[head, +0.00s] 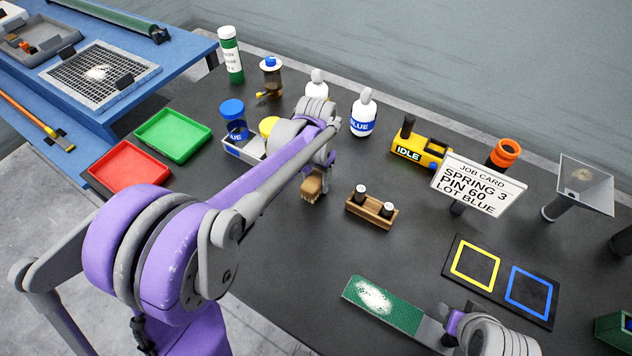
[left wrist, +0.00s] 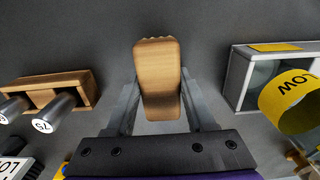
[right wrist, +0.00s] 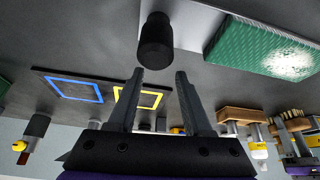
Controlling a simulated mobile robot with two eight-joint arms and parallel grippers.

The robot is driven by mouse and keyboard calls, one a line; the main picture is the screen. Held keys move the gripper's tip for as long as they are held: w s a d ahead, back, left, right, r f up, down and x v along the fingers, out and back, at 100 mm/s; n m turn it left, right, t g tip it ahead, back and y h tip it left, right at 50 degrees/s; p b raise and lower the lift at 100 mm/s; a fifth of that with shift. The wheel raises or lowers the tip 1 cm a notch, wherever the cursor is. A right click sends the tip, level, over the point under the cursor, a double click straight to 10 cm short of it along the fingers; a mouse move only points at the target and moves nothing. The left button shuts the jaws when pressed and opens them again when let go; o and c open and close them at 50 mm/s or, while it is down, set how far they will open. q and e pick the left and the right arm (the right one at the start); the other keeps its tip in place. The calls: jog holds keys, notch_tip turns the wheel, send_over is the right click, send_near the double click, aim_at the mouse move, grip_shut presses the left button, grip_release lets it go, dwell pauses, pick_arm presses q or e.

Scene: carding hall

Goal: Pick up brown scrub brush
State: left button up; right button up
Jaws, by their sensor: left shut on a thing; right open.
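The brown scrub brush (head: 311,188) is a small wooden block with short bristles. It is near the middle of the black table in the head view, below my left gripper (head: 322,168). In the left wrist view the brush (left wrist: 158,85) sits between both fingers, and my left gripper (left wrist: 158,105) is shut on it. I cannot tell whether the brush touches the table. My right gripper (right wrist: 158,76) is open and empty, close to the black handle end (right wrist: 156,42) of a green card. In the head view the right gripper is partly hidden by its own wrist.
The green card (head: 385,306) with white fibre lies in front. Bottles (head: 363,116) and the job card (head: 478,185) stand behind.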

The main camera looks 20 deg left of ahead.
aim_at(316, 177)
pick_arm(q)
grip_shut()
notch_tip(316, 177, up, 10)
jog(key=shift+r, duration=0.1)
